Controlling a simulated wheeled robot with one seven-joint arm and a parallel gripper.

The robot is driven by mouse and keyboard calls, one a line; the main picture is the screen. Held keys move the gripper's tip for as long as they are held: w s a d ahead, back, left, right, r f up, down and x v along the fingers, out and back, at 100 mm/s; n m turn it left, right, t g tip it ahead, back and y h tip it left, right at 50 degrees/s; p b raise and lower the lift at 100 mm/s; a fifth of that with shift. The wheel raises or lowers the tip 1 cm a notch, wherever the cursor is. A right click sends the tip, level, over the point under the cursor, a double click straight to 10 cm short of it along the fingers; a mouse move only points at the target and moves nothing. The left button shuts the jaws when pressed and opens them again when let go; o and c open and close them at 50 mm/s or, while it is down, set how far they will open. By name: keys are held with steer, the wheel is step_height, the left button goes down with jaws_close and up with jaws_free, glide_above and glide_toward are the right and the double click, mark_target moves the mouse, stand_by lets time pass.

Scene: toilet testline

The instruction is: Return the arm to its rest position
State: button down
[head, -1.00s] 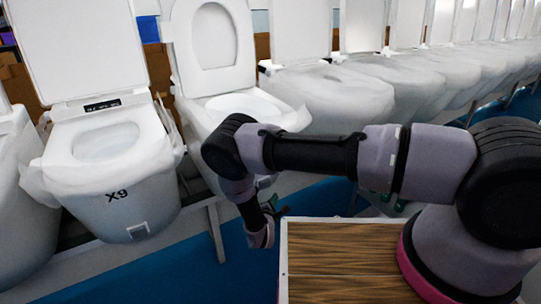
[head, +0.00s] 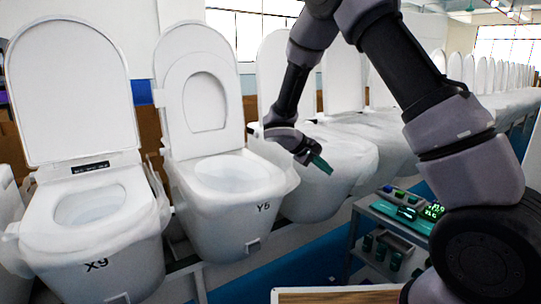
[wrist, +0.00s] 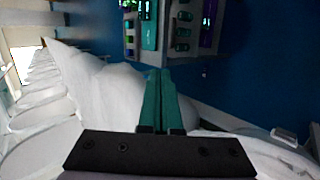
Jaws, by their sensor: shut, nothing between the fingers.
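My gripper (head: 320,164) is raised in the head view, in front of the third toilet from the left, at the end of my bent arm. Its green fingers point right and slightly down. In the wrist view my gripper (wrist: 161,75) shows its two green fingers pressed together with nothing between them. It looks apart from the toilets, but the exact gap to the covered bowl behind it is hard to tell.
Toilet X9 (head: 92,215) and toilet Y5 (head: 230,195) stand open at left, with a long row receding right. A grey cart (head: 375,212) with green-lit devices stands right of the gripper. Blue floor (head: 290,255) shows between the row and cart.

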steer(key=s+d+r+m+g+y, duration=0.1)
steer(key=s+d+r+m+y, duration=0.25)
steer(key=s+r, duration=0.35)
steer(key=s+d+r+m+y, duration=0.2)
steer(key=s+d+r+y, duration=0.15)
steer(key=s+r, duration=0.4)
steer(key=s+r+m+t+y, duration=0.4)
steer(key=s+r, duration=0.7)
steer(key=shift+s+a+r+t, duration=0.15)
steer(key=shift+s+r+t, duration=0.1)
steer(key=shift+s+t, duration=0.15)
